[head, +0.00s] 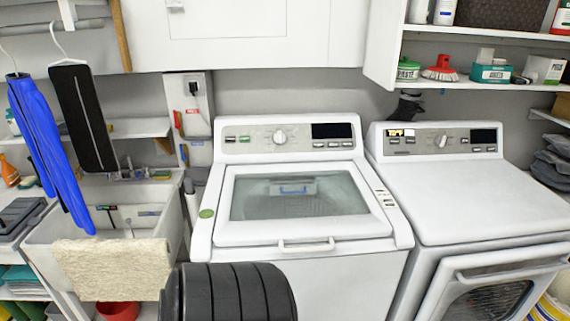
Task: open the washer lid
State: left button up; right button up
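The white top-loading washer (300,148) stands in the middle of the head view. Its lid (236,232) lies flat and looks closed, with a white frame around a glass window (290,205). A white handle (306,245) sits at the middle of the lid's front edge. Part of the drum shows through the glass. The control panel with a round dial (279,136) and a dark display (332,131) rises behind the lid. Neither of my grippers is visible in the head view.
A black ribbed shape (232,293) stands in front of the washer's lower left, partly cut off. A white dryer (470,190) is close on the right. A sink (180,222) with a beige towel (112,268) stands left. The space above the lid is clear.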

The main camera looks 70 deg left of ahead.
aim_at(375, 223)
jog(key=u, duration=1.8)
